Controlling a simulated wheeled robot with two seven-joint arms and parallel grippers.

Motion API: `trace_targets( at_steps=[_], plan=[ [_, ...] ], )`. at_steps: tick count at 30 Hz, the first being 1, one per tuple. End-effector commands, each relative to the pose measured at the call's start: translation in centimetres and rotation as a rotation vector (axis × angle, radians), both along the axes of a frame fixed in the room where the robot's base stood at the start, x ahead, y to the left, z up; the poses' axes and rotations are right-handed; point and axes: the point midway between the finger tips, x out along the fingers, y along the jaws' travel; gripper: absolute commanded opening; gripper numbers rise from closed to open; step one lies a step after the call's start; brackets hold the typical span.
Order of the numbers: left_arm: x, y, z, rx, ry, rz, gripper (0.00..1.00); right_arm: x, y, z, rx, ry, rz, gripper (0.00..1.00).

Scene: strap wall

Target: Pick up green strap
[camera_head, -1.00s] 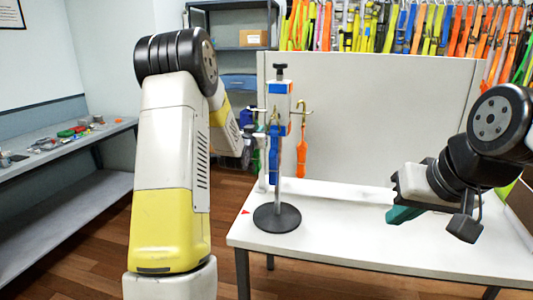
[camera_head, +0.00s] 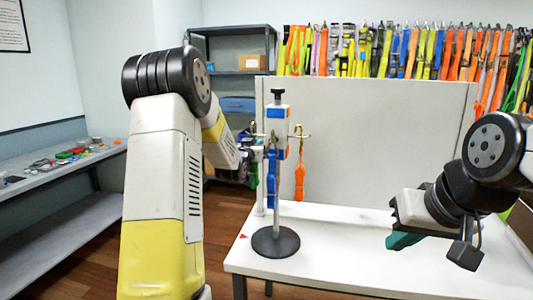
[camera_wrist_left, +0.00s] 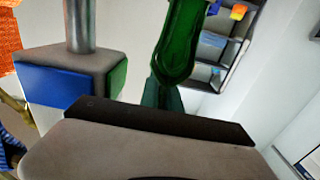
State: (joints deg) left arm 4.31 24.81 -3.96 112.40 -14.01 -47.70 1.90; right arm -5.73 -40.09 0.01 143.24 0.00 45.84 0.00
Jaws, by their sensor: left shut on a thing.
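The green strap (camera_wrist_left: 180,50) hangs in the left wrist view, its lower end at the teal fingertips of my left gripper (camera_wrist_left: 162,97). That gripper is shut on the strap. In the head view my left gripper (camera_head: 248,150) is small and partly hidden, close beside the hook stand (camera_head: 278,125). The stand's steel pole and block with a blue face (camera_wrist_left: 65,85) are left of the strap in the wrist view. My right gripper (camera_head: 403,240) hangs over the right of the table, teal fingertips down; its opening cannot be made out.
A blue strap (camera_head: 271,180) and an orange strap (camera_head: 299,182) hang from the stand, whose round black base (camera_head: 275,242) is on the white table (camera_head: 340,262). A grey panel (camera_head: 370,140) stands behind. A side shelf (camera_head: 75,175) holds small items. The table's middle is clear.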

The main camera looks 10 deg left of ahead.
Motion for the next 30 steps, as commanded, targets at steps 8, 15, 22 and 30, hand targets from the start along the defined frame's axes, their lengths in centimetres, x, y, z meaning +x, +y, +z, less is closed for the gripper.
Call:
trace_targets(
  at_steps=[8, 15, 22, 30],
  plan=[
    [2.0, 7.0, 0.0, 0.002, -0.005, 0.011, 0.00, 0.0, 0.0, 0.0, 0.000, 0.000, 0.000, 0.00],
    [3.8, 12.9, -0.1, 0.001, -0.005, 0.011, 0.00, 0.0, 0.0, 0.0, 0.000, 0.000, 0.000, 0.00],
    [4.9, 16.2, 0.0, 0.001, -0.006, 0.007, 0.00, 0.0, 0.0, 0.0, 0.000, 0.000, 0.000, 0.00],
    [5.2, 17.1, 0.0, 0.001, -0.004, 0.005, 0.00, 0.0, 0.0, 0.0, 0.000, 0.000, 0.000, 0.00]
  ],
)
